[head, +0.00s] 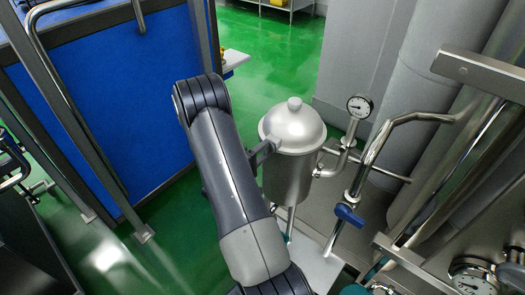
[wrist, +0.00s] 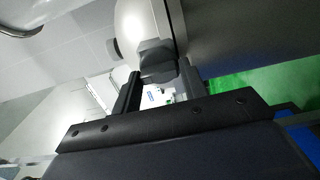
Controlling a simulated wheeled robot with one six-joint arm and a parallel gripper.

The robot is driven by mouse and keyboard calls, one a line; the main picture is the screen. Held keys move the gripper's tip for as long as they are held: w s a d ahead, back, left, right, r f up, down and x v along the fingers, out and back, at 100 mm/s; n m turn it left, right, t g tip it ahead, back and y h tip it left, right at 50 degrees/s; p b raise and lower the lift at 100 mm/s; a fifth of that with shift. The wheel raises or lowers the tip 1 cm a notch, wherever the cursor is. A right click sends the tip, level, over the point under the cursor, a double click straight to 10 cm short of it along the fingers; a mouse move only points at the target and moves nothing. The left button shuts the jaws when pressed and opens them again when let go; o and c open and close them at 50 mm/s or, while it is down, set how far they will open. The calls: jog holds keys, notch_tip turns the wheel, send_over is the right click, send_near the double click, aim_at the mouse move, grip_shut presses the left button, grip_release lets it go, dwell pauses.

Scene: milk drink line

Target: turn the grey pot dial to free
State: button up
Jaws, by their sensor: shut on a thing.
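The steel pot (head: 290,178) with a domed lid (head: 293,125) stands right of my arm in the head view. In the wrist view, the lid (wrist: 138,22) and the pot body (wrist: 245,35) fill the top. The grey pot dial (wrist: 157,60) is a dark grey block at the pot's rim. My gripper (wrist: 160,77) has its two dark fingers on either side of the dial and is shut on it. In the head view a finger of my gripper (head: 262,152) reaches the pot's left side; the dial is hidden there, and no dial markings can be read.
A pressure gauge (head: 359,106) on a pipe stands close right of the pot. A pipe with a blue valve handle (head: 348,215) is at the lower right. A blue panel (head: 120,100) stands at the left. Green floor (head: 270,45) is open behind.

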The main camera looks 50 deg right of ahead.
dwell(0.3)
jog(key=o, duration=0.9)
jog(key=a+b, duration=0.1)
jog(key=a, duration=0.9)
jog(key=shift+s+a, duration=0.4)
jog(key=shift+d, duration=0.1)
jog(key=d, duration=0.7)
jog(key=d+p, duration=0.1)
jog(key=d, duration=0.2)
jog(key=shift+w+d, duration=0.35)
jog(key=shift+w, duration=0.05)
